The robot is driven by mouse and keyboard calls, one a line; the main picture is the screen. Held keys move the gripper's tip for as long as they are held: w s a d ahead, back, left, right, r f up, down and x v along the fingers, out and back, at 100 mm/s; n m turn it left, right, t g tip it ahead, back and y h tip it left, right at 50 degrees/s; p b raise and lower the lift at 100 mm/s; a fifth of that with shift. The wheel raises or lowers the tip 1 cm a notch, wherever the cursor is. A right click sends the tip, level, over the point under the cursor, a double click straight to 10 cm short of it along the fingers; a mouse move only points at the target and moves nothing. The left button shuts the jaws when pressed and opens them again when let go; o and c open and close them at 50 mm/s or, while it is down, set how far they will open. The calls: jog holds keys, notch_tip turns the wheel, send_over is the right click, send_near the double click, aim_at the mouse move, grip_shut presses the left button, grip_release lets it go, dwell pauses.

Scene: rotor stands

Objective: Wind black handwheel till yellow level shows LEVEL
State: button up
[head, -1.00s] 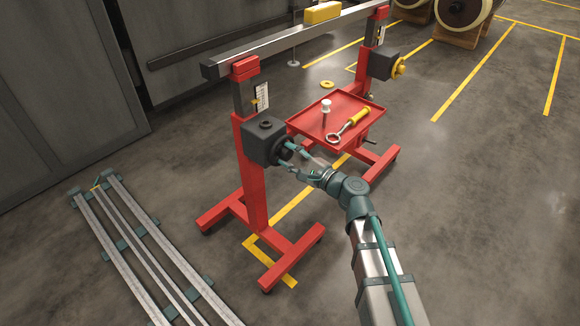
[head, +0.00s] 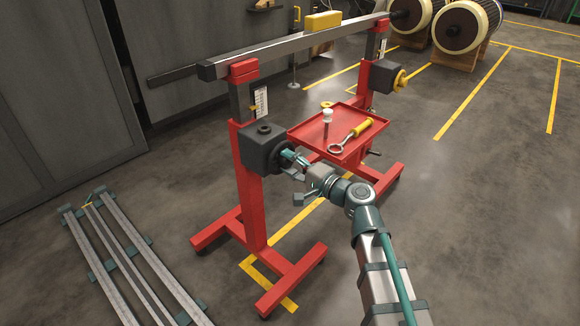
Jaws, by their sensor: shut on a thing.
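The black handwheel (head: 278,159) is on the dark gearbox (head: 257,145) of the near red stand. My gripper (head: 288,154) is shut on the handwheel, with its teal fingers at the wheel's face and hiding part of it. The yellow level (head: 322,20) sits on top of the long grey beam (head: 285,48), which spans both stands. The level's reading is too small to make out.
A red tray (head: 318,148) between the stands carries a yellow-handled tool (head: 351,136) and a white-topped item (head: 327,118). The far stand has a yellow wheel (head: 400,79). Rails (head: 128,256) lie at left; open floor is at right.

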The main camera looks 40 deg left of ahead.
dwell(0.3)
jog(key=o, duration=1.1)
jog(key=shift+o, duration=0.2)
jog(key=s+d, duration=0.1)
jog(key=d, duration=1.1)
